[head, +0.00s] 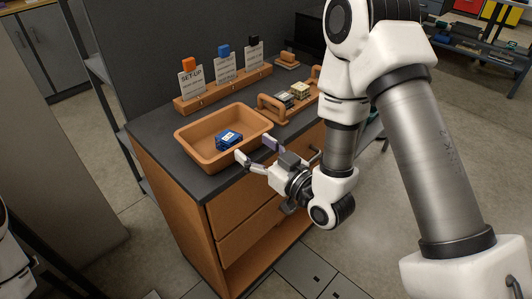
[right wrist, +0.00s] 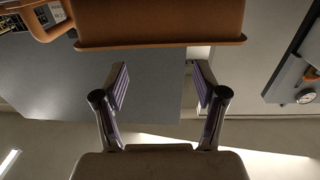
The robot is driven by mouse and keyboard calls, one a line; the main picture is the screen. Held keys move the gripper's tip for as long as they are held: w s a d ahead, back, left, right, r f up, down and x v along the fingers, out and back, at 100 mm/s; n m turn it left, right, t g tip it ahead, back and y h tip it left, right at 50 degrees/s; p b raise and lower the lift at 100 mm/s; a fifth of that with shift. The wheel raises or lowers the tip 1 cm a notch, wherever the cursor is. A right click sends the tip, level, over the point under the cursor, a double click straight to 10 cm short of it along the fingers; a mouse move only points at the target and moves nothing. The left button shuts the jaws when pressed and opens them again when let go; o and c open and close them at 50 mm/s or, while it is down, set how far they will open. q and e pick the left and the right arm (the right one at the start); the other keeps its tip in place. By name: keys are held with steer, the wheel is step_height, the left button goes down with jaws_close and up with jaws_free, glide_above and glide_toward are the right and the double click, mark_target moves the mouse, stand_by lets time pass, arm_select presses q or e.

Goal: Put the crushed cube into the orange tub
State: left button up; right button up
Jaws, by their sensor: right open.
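The orange tub (head: 181,140) stands on the dark counter top in the head view. A small blue block (head: 229,139) with a pale marking lies inside on its floor; I cannot tell whether it is the crushed cube. My right gripper (head: 255,150) is open and empty at the tub's near right side, fingers pointing toward it. In the right wrist view the open fingers (right wrist: 162,75) have nothing between them, and the tub's outer wall (right wrist: 160,25) is beyond their tips. Two small pale cubes (head: 300,90) (head: 284,100) sit in a handled tray (head: 270,103). My left gripper is out of view.
A wooden rack (head: 215,94) with several upright cards, topped in orange, blue and black, stands behind the tub. The counter (head: 150,137) sits on a wooden drawer cabinet (head: 240,228). Its front edge is just under my right gripper. A shelf (head: 475,55) stands far right.

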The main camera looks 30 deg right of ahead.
steer(key=s+d+f+m+g+h+p, duration=0.1)
steer(key=s+f+g+h+p, duration=0.1)
steer(key=s+f+g, duration=0.6)
steer(key=s+d+f+g+h+p, duration=0.15)
steer(key=s+f, duration=0.35)
steer(key=f, duration=0.7)
arm_select(q)
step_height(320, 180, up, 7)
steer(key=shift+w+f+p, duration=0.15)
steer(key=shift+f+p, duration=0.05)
steer(key=shift+p, duration=0.15)
arm_select(e)
steer(key=s+d+f+m+g+h, duration=0.1)
steer(key=s+f+g, duration=0.2)
steer(key=s, duration=0.3)
steer(key=s+f+m+g, duration=0.1)
steer(key=s+f+g, duration=0.2)
steer(key=s, duration=0.4)
steer(key=shift+s+d+m+g+h, duration=0.2)
steer(key=shift+d+m+g+h, duration=0.15)
steer(key=shift+g, duration=0.5)
steer(key=shift+f, duration=0.1)
